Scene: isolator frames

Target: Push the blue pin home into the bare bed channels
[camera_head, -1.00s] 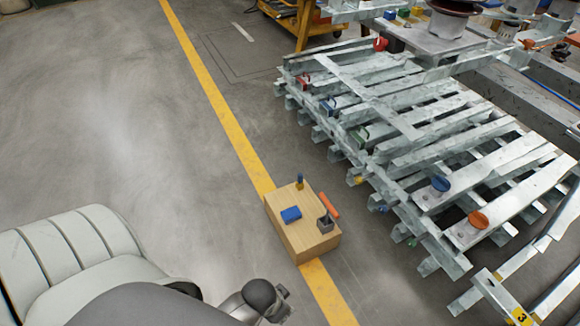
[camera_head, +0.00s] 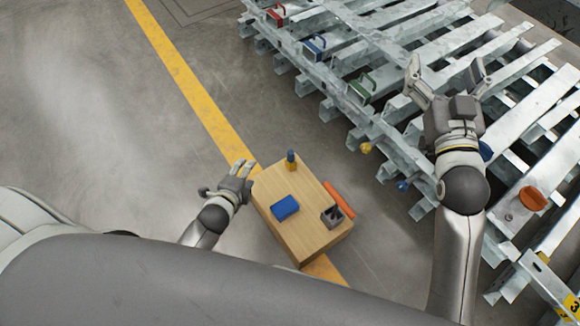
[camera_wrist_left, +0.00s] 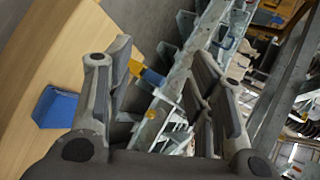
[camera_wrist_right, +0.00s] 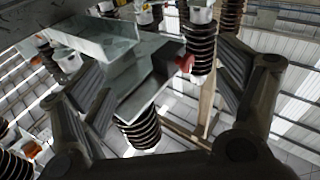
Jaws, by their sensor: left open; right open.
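A small blue-ended pin (camera_head: 403,185) sticks out at the near edge of the galvanized channel bed (camera_head: 340,82), beside a yellow one (camera_head: 366,148). How deep it sits I cannot tell. A blue-topped piece with a brass-coloured base (camera_head: 291,160) stands upright on the wooden box; it also shows between the fingers in the left wrist view (camera_wrist_left: 152,77). My left gripper (camera_head: 243,169) is open and empty at the box's left edge, apart from that piece. My right gripper (camera_head: 446,78) is open and empty above the bed, its fingers pointing away from me.
The wooden box (camera_head: 300,238) also carries a blue block (camera_head: 285,207) and a grey socketed block (camera_head: 333,215). An orange rod (camera_head: 340,199) lies along its right side. Red, blue and green handles line the bed; an orange disc (camera_head: 533,198) lies on it. Floor at left is clear.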

